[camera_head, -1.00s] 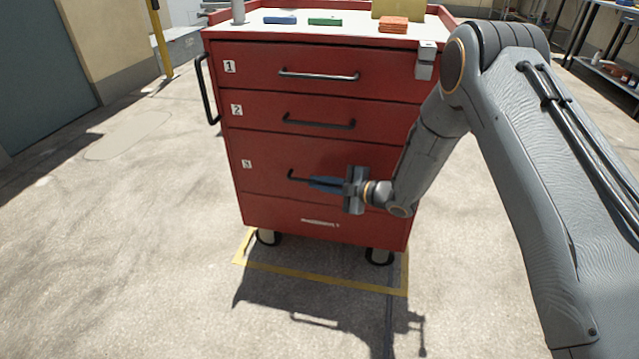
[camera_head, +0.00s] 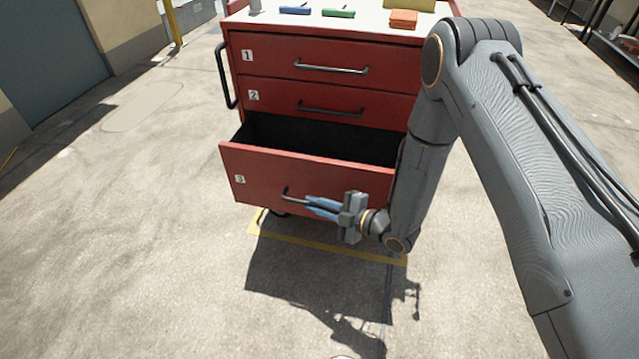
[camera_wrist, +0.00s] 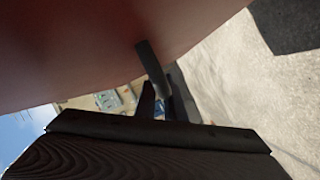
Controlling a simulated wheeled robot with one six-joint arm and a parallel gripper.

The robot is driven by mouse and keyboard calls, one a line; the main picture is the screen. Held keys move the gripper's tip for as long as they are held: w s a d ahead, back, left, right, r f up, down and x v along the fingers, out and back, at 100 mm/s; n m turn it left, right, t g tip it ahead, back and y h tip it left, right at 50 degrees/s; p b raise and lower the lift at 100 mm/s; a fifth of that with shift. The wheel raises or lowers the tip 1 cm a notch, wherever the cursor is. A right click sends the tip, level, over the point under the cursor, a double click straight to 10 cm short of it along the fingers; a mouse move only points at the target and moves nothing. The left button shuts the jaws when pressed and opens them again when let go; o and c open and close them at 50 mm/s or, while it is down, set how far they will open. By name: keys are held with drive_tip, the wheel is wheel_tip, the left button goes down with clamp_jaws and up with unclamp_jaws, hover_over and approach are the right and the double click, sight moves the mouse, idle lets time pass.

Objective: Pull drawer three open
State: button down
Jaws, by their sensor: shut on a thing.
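Drawer three (camera_head: 268,180), the deep red drawer marked 3, stands pulled well out from the red cart in the head view. Its dark inside (camera_head: 320,138) shows and looks empty where visible. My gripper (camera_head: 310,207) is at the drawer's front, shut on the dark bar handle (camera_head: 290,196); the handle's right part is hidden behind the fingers. In the wrist view the red drawer front (camera_wrist: 100,45) fills the top, with the handle (camera_wrist: 150,65) running to my dark fingers (camera_wrist: 165,100).
Drawer one (camera_head: 280,57) and drawer two (camera_head: 285,97) above are closed. On the cart top lie a blue block (camera_head: 295,10), a green block (camera_head: 338,13) and orange blocks (camera_head: 403,18). Open concrete floor (camera_head: 150,240) lies left and in front.

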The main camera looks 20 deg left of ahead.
drive_tip(key=shift+s+d+p, duration=0.15)
drive_tip(key=shift+s+p, duration=0.45)
drive_tip(key=shift+s, duration=1.1)
drive_tip(key=c, duration=1.8)
unclamp_jaws()
drive_tip(key=shift+c, duration=0.2)
drive_tip(key=shift+d, duration=0.1)
drive_tip(key=v, duration=0.7)
drive_tip(key=shift+d+p, duration=0.3)
drive_tip(key=shift+p, duration=0.05)
drive_tip(key=shift+s+r, duration=0.1)
